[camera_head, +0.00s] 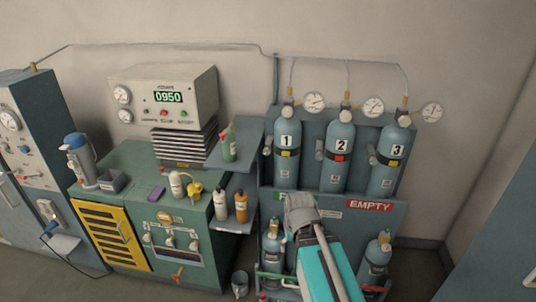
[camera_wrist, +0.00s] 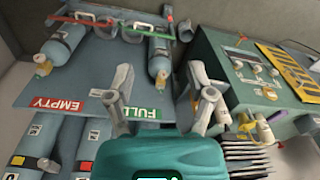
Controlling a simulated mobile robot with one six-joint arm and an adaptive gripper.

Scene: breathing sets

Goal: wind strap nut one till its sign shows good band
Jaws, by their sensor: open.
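Cylinder one (camera_head: 286,172), blue-grey with a number 1 plate, stands upright at the left of the rack. A dark strap with a yellow sign (camera_head: 285,153) crosses its front. A grey knob (camera_head: 266,150), seemingly strap nut one, sits at the strap's left end. My gripper (camera_head: 302,203) is open and empty, in front of the rack and lower in the picture than the nut, apart from it. In the wrist view, my gripper's spread fingers (camera_wrist: 163,82) have nothing between them. Cylinder one and its nut cannot be made out there.
Cylinder two (camera_head: 336,175) has a red sign and cylinder three (camera_head: 386,180) a yellow one. Small bottles (camera_head: 374,262) stand low in the rack. A shelf (camera_head: 233,222) with bottles juts out left of the rack, beside the green cabinet (camera_head: 135,165).

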